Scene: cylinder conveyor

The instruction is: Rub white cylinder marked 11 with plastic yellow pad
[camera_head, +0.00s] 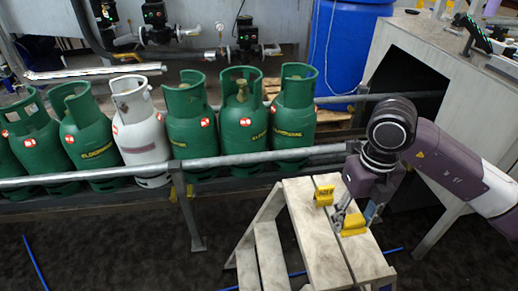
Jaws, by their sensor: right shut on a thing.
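The white cylinder (143,138) stands upright on the conveyor in a row of green cylinders. It has a small red-and-white mark on its left side, and no number can be read on it. My right gripper (351,217) comes in from the right and points down over a wooden step stool (306,232). It is shut on a yellow pad (354,226) at the stool's top. Another yellow piece with dark lettering (324,196) lies on the stool, just left of the gripper. My left gripper is not in view.
Several green cylinders (191,125) stand on both sides of the white one. A metal rail (235,160) runs in front of them. A blue barrel (345,50) stands behind, and a grey bench (425,40) is at the right. Dark floor lies open at front left.

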